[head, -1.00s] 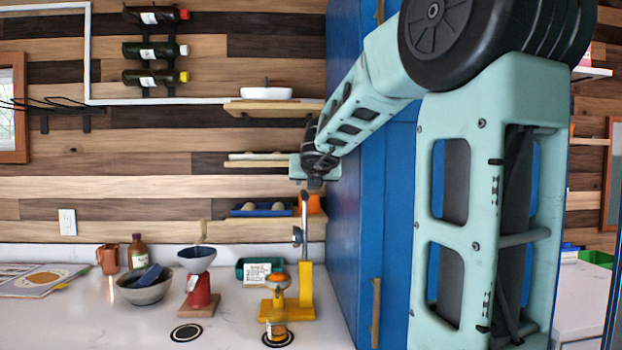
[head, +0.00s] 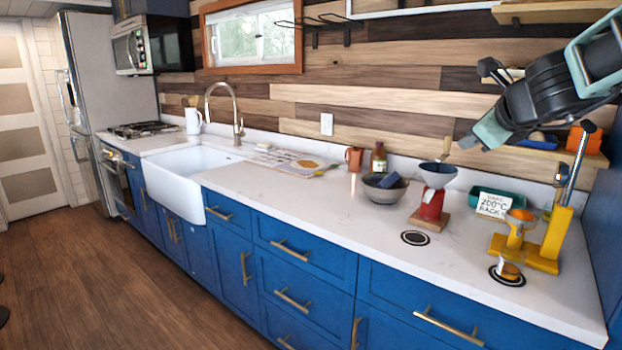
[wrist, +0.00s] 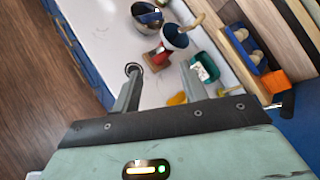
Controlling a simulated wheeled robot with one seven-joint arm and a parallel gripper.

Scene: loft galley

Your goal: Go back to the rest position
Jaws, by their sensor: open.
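My gripper (head: 488,132) hangs at the upper right of the head view, in front of the wood wall and above the counter's right part. In the wrist view my gripper (wrist: 160,86) has two fingers spread apart, with nothing between them that it holds. Below the fingers, the counter (wrist: 110,45) shows with the red grinder (wrist: 160,55) and the grey bowl (wrist: 144,14). The rest of my arm leaves the head view at the right edge.
On the counter (head: 290,200) stand a grey bowl (head: 383,193), a red grinder (head: 432,205), a teal tray (head: 485,192) and a yellow press (head: 550,240). A white sink (head: 180,170) is left. The wooden floor (head: 110,270) is clear.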

